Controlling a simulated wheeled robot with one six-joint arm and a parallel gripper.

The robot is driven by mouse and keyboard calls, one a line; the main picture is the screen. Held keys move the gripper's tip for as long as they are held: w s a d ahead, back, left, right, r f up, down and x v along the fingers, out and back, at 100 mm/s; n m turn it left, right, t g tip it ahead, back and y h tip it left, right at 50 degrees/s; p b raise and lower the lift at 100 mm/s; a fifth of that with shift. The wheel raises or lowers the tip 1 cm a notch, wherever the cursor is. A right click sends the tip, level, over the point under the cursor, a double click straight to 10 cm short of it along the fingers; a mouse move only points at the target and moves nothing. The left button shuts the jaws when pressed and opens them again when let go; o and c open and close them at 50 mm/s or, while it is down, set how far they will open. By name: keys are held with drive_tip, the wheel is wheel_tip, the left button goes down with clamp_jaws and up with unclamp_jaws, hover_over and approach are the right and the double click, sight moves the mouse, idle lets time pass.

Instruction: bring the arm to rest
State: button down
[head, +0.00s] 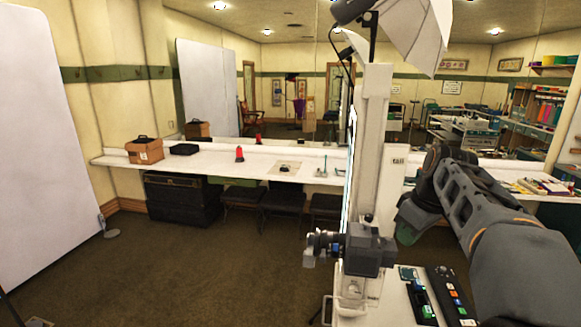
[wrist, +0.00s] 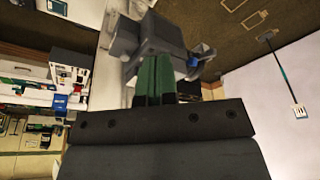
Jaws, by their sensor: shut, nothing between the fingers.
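My gripper (head: 405,234) hangs at the end of my dark grey arm, on the right side of the head view. In the wrist view, its green fingers (wrist: 155,77) are together, with nothing between them. In the head view it is just right of the white column and above the white surface at the bottom. A grey camera-like device (head: 352,250) is on the column's lower part, left of my gripper. The wrist view is turned, and a grey device (wrist: 150,35) shows just beyond the fingertips. I cannot tell how wide the gap is.
A long white counter (head: 220,165) runs along the mirrored wall, bearing a brown box (head: 145,150), a black case (head: 185,149) and a red item (head: 239,154). Black-and-green gear (head: 420,298) lies on the white surface below my arm. A white umbrella (head: 410,30) hangs above.

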drive_tip(key=s+a+f+m+t+h+b, duration=0.1)
drive_tip(key=s+a+f+m+b, duration=0.1)
drive_tip(key=s+f, duration=0.5)
drive_tip(key=s+a+f+m+t+b, duration=0.1)
drive_tip(key=s+a+f+m+b, duration=0.1)
drive_tip(key=s+a+f+m, duration=0.2)
drive_tip(key=s+a+f, duration=0.2)
drive_tip(key=s+f, duration=0.2)
drive_tip(key=f, duration=0.2)
drive_tip(key=shift+s+a+f+m+h, duration=0.2)
drive_tip(key=shift+a+f+m+h, duration=0.1)
drive_tip(key=shift+m+h, duration=0.1)
